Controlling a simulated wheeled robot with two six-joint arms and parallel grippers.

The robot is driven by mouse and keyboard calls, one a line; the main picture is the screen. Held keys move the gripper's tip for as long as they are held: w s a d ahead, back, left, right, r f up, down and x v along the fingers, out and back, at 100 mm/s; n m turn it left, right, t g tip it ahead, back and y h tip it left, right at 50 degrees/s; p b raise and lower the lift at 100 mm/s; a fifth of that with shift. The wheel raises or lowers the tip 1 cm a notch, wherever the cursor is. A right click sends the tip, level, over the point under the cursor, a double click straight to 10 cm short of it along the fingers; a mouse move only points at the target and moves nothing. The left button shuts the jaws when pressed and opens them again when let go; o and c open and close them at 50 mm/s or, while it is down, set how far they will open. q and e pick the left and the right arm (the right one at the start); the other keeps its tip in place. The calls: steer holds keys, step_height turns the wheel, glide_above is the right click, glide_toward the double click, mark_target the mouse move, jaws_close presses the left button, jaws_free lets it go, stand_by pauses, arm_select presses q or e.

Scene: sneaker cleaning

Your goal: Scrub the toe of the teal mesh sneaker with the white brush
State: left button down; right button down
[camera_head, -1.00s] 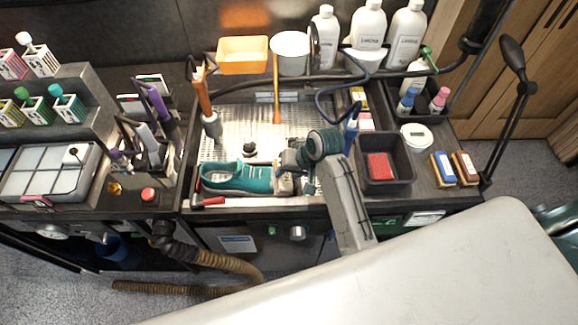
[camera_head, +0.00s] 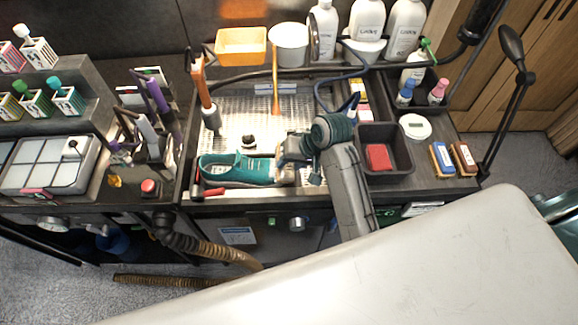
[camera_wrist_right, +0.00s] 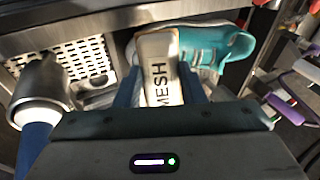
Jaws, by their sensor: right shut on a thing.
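The teal mesh sneaker (camera_head: 236,170) lies on its side-to-side length at the front of the sink station, its right end beside my right gripper (camera_head: 288,158). In the right wrist view, the sneaker (camera_wrist_right: 215,42) shows beyond the fingers, partly hidden by the brush. My right gripper (camera_wrist_right: 160,90) is shut on the white brush (camera_wrist_right: 158,72), a pale block marked "MESH". The brush overlaps the sneaker's near end in that view; I cannot tell whether its bristles touch. In the head view the brush is mostly hidden by the gripper. My left gripper is not in view.
A perforated metal grate (camera_head: 235,115) lies behind the sneaker, with a small dark object (camera_head: 248,140) on it. A red-handled tool (camera_head: 207,192) lies in front. A dark bin (camera_head: 398,142) with a red block stands right. An upright orange-handled tool (camera_head: 203,92) stands left.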

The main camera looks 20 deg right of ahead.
steer(key=shift+w+d+r, duration=0.15)
steer(key=shift+d+r, duration=0.15)
steer(key=shift+r, duration=0.4)
steer(key=shift+r, duration=0.15)
steer(key=shift+d+r, duration=0.2)
steer(key=shift+r, duration=0.5)
steer(key=shift+d+r, duration=0.15)
steer(key=shift+r, duration=0.5)
